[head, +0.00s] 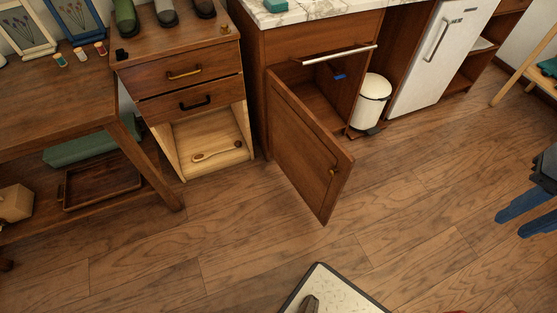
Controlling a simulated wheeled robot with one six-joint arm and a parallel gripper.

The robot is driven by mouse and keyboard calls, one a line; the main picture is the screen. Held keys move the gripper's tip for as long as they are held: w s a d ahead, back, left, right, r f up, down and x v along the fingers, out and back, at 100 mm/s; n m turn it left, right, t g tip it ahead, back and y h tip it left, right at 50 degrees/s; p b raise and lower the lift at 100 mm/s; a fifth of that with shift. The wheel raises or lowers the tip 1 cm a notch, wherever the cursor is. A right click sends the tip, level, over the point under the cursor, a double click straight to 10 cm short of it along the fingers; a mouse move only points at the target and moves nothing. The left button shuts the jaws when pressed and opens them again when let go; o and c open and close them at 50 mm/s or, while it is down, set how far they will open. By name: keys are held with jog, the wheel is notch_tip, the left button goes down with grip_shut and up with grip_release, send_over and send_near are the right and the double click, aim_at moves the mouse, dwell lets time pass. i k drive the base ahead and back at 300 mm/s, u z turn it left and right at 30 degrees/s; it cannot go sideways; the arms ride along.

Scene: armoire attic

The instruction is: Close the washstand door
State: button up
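The washstand (320,43) is a brown wooden cabinet with a marble top. Its door (305,145) stands wide open, hinged on the left side and swung out over the floor. My gripper (512,226) is at the right edge of the head view, well to the right of the door and touching nothing. Its two blue fingers are apart with nothing between them.
A white bin (371,98) stands right of the compartment, below a white rail (340,54). A white fridge (440,50) is further right. A drawer cabinet (190,75) with an open lower space stands left. The floor (420,220) between door and gripper is clear.

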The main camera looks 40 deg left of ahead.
aim_at(316, 164)
jog(key=u, duration=1.55)
jog(key=i, duration=0.5)
jog(key=k, duration=0.4)
jog(key=z, duration=0.65)
jog(key=i, duration=0.25)
